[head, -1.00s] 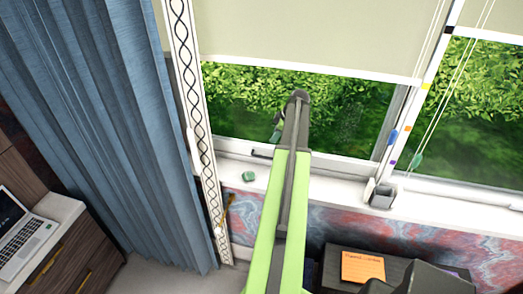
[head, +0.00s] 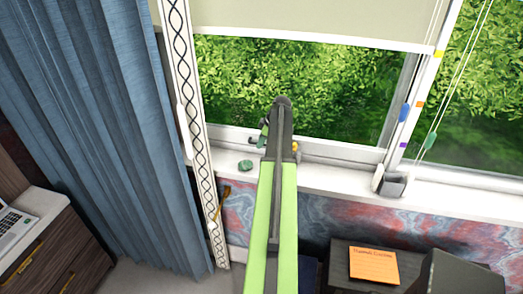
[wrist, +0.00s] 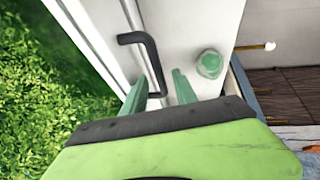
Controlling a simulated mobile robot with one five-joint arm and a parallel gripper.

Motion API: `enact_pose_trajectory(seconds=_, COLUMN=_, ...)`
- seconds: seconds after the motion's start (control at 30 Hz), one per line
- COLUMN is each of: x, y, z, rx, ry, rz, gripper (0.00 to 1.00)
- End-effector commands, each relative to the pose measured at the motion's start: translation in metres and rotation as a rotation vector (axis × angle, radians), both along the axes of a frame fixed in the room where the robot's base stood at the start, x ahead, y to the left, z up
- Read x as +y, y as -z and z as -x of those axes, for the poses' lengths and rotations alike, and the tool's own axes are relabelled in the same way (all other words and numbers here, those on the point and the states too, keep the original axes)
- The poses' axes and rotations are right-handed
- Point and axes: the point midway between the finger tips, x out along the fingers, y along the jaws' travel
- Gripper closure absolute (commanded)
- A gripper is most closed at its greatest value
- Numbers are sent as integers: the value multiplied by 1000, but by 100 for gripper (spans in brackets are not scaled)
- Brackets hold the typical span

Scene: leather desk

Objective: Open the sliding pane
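The sliding pane (head: 335,95) is a large window pane with green foliage behind it, in a pale frame below a half-lowered blind. Its black bent handle (wrist: 148,55) shows clearly in the wrist view, on the white frame beside the glass. In the head view my arm covers most of the handle. My gripper (wrist: 160,92) is open, with one green finger on each side of the handle's lower end in the wrist picture. I cannot tell whether a finger touches the handle. In the head view the fingertips are mostly hidden behind my arm.
A small green round object (head: 245,165) stands on the white sill (head: 320,180), near the gripper. A grey cup-like holder (head: 393,184) is farther right. A blue curtain (head: 90,130) hangs at left. A dark box with an orange note (head: 373,265) is below the sill.

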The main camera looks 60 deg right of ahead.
Motion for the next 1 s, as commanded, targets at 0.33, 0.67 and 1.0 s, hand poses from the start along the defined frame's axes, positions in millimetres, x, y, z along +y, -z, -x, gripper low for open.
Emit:
enact_pose_trajectory(seconds=0.33, x=-1, y=4, z=-2, rx=0, ry=0, rz=0, gripper=71)
enact_pose_trajectory(seconds=0.67, x=-1, y=4, z=-2, rx=0, ry=1, rz=0, gripper=100)
enact_pose_trajectory(seconds=1.0, x=-1, y=4, z=-1, rx=1, ry=1, rz=1, gripper=100)
